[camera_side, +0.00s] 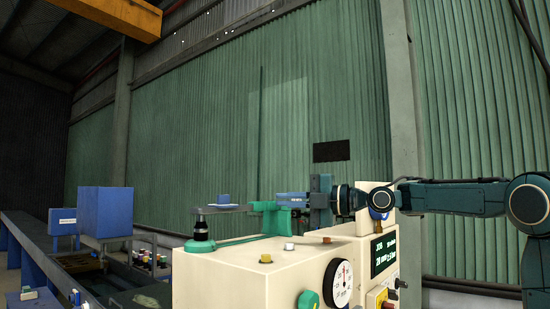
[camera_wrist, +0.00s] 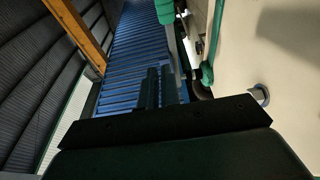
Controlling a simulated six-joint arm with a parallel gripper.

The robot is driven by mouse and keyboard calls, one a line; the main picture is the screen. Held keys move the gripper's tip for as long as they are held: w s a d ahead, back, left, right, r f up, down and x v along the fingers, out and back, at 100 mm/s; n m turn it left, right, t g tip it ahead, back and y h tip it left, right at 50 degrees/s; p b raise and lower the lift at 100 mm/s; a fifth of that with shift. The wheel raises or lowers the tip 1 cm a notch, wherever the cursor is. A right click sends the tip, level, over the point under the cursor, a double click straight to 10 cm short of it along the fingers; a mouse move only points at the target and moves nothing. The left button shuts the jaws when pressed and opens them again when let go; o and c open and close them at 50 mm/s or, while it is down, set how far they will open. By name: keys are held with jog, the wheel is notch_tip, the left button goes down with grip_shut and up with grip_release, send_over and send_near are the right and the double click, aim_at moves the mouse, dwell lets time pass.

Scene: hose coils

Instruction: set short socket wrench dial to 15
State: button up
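A cream machine (camera_side: 225,281) stands in the front of the side view. On its front are a round white dial (camera_side: 341,283) with dark markings and a dark display (camera_side: 384,253) whose text is too small to read surely. I cannot tell which part is the short socket wrench dial or its setting. My gripper (camera_side: 296,200) is above the machine top, beside a green fixture (camera_side: 266,207); contact is unclear. In the wrist view, its dark fingers (camera_wrist: 160,88) are close together over a blue ribbed surface. No held object is discernible there.
A dark-topped post (camera_side: 201,231) and small knobs (camera_side: 266,258) stand on the machine. A green knob (camera_side: 308,299) is left of the white dial. Blue boxes (camera_side: 104,211) stand farther left. A yellow beam (camera_side: 112,15) is overhead.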

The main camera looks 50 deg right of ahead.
jog(key=o, duration=0.7)
jog(key=shift+r, duration=0.3)
jog(key=shift+o, duration=0.2)
notch_tip(320, 180, up, 12)
jog(key=m+h, duration=1)
jog(key=m, duration=1.4)
send_over(224, 196)
jog(key=v, duration=0.4)
jog(key=shift+s+f, duration=0.2)
jog(key=shift+f, duration=2.25)
jog(key=shift+f, duration=0.1)
jog(key=shift+f, duration=3.35)
jog(key=shift+x, duration=2.55)
